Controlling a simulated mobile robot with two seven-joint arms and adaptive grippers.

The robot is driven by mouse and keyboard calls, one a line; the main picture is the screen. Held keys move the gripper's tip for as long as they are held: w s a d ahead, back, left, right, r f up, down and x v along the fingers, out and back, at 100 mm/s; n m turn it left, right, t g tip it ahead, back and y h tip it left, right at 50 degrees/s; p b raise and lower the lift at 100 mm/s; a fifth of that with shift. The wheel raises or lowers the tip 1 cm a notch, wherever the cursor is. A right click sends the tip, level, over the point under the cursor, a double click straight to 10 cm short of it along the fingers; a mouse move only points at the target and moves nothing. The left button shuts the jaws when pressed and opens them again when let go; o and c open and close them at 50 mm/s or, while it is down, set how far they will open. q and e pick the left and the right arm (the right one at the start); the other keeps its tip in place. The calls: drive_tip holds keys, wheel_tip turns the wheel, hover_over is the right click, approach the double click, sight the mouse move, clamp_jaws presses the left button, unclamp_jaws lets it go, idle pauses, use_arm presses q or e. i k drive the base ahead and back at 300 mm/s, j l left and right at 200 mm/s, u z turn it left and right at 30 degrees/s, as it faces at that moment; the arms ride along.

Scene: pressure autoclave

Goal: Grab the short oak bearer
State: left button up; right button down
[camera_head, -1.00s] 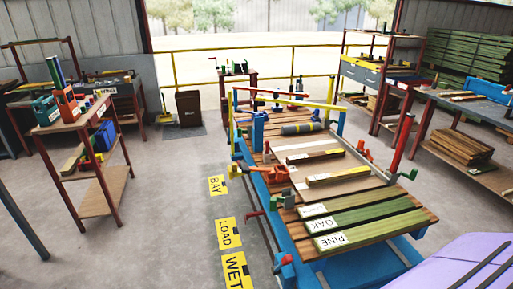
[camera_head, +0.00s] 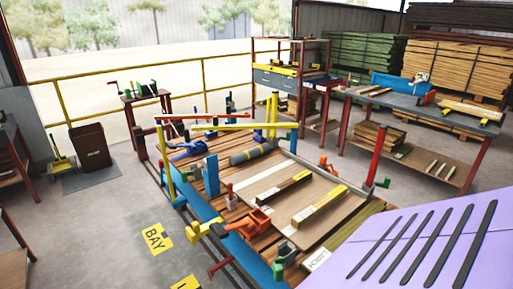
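Two short wooden bearers with white labels lie on a pale board on the blue-framed bench. One short bearer (camera_head: 287,188) lies farther back, and the other short bearer (camera_head: 322,205) lies nearer. Neither gripper is in view.
The bench (camera_head: 203,213) carries red and green clamps, an orange clamp (camera_head: 252,222), a grey roll (camera_head: 252,155) and upright posts. A board labelled LARCH (camera_head: 316,258) shows at its near edge. A side table (camera_head: 440,112) and stacked timber stand at the right.

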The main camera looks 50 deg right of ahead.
sight(264, 198)
drive_tip(key=i+z, duration=0.15)
drive_tip(key=i, duration=0.35)
drive_tip(key=i+z, duration=0.2)
drive_tip(key=i, duration=0.3)
drive_tip(key=i+j+z, duration=0.15)
drive_tip(key=i, duration=0.4)
drive_tip(key=i+z, duration=0.15)
drive_tip(key=z, duration=0.35)
drive_tip(key=i+j+z, duration=0.15)
drive_tip(key=z, duration=0.3)
drive_tip(key=i+j+z, duration=0.15)
drive_tip(key=z, duration=0.35)
drive_tip(key=i+j+z, duration=0.1)
drive_tip(key=z, duration=0.35)
drive_tip(key=j+z, duration=0.3)
drive_tip(key=z, duration=0.2)
drive_tip(key=j+z, duration=0.25)
drive_tip(key=z, duration=0.25)
drive_tip(key=j+z, duration=0.25)
drive_tip(key=z, duration=0.2)
drive_tip(key=j+z, duration=0.25)
drive_tip(key=z, duration=0.25)
